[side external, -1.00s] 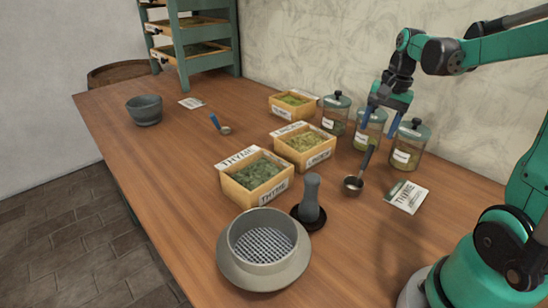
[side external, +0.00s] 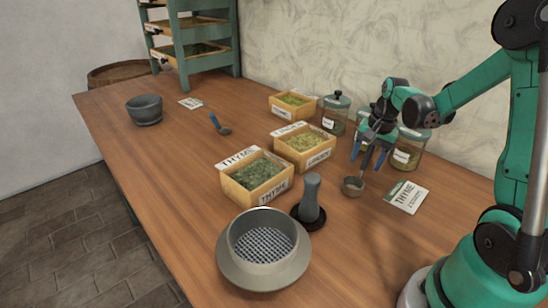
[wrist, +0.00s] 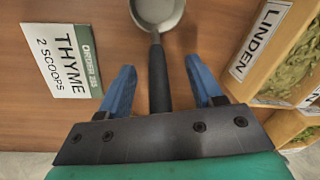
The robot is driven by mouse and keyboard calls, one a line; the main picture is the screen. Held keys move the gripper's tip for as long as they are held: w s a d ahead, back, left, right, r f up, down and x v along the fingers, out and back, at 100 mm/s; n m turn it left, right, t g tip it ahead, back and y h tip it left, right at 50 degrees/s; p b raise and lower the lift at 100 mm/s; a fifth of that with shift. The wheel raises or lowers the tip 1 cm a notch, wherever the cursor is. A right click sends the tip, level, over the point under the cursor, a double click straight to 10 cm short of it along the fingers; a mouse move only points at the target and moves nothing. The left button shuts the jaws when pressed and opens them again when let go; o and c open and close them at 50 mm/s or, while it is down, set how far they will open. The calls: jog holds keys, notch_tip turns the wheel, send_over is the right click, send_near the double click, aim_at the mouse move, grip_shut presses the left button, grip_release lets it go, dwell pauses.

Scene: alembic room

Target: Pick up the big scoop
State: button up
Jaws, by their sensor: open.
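The big scoop (side external: 353,187) has a grey metal bowl and a dark handle, and it lies in front of the glass jars. In the wrist view its bowl (wrist: 157,12) is at the top and its black handle (wrist: 158,75) runs down between my blue fingers. My gripper (side external: 368,163) is open, with its two fingers on either side of the handle. It also shows in the wrist view (wrist: 162,88), where gaps remain between the handle and both fingers. A smaller scoop with a blue handle (side external: 215,121) lies farther back on the table.
Wooden herb boxes stand to the left: thyme (side external: 258,182) and linden (side external: 306,152). Lidded glass jars (side external: 335,115) stand close behind my gripper. A thyme order card (side external: 407,197) lies to the right. A dark tamper (side external: 311,200) and a sieve (side external: 263,270) are in front.

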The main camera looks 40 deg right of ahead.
jog(key=shift+c, duration=0.2)
grip_shut()
dwell(1.1)
